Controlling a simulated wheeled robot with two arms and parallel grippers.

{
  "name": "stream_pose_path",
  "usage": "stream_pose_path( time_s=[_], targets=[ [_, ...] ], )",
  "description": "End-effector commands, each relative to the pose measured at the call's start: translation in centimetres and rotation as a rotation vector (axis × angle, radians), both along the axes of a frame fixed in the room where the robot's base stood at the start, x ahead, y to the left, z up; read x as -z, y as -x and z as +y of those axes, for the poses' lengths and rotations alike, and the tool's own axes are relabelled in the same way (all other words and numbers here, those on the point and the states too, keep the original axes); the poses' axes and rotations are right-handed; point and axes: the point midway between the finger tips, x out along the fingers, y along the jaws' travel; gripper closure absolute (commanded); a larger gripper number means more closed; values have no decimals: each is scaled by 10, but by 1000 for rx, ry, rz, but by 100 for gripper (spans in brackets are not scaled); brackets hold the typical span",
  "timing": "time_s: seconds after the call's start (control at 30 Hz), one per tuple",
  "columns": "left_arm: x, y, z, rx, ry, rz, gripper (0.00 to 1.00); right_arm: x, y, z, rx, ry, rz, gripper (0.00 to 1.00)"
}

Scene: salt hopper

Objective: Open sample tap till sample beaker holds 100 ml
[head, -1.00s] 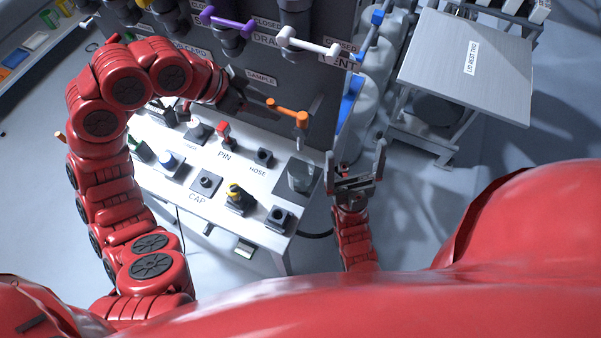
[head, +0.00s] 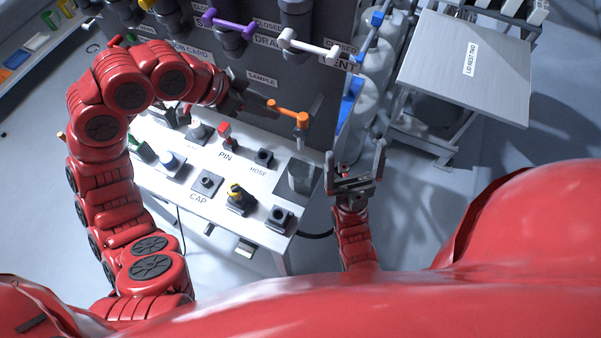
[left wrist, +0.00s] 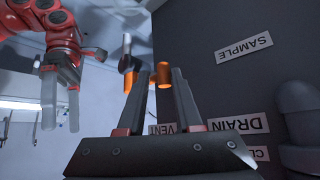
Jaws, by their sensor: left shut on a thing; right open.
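The orange sample tap handle (head: 287,111) is on the dark panel under the SAMPLE label (head: 262,79). My left gripper (head: 268,105) is shut on the handle's left end. In the left wrist view the orange handle (left wrist: 163,74) shows between and beyond the fingers (left wrist: 158,95). The clear sample beaker (head: 301,177) stands on the bench corner below the tap's outlet; its liquid level is too small to read. My right gripper (head: 356,160) is open and empty, just right of the beaker; it also shows in the left wrist view (left wrist: 61,100).
Purple (head: 228,22) and white (head: 308,46) tap handles sit higher on the panel. The bench (head: 225,172) holds a red pin (head: 225,133), a yellow-topped fitting (head: 237,197) and several dark sockets. A metal lid stand (head: 468,75) is at the right.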

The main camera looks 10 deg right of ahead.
Motion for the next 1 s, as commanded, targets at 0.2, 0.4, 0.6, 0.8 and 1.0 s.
stream_pose_path(
  time_s=[0.2, 0.4, 0.6, 0.8, 1.0],
  targets=[
    [-4, 1, 3, -61, 3, -3, 100, -16, 0, 0, 0, 0, 0, 0],
    [-3, 5, 3, -102, 1, 0, 100, -27, 0, 0, 0, 0, 0, 0],
    [-1, 10, 4, -144, -4, 3, 100, -37, 0, 0, 0, 0, 0, 0],
    [1, 15, 5, -186, -6, 8, 100, -48, 0, 0, 0, 0, 0, 0],
    [3, 18, 6, -227, -7, 9, 100, -57, 0, 0, 0, 0, 0, 0]
  ],
)
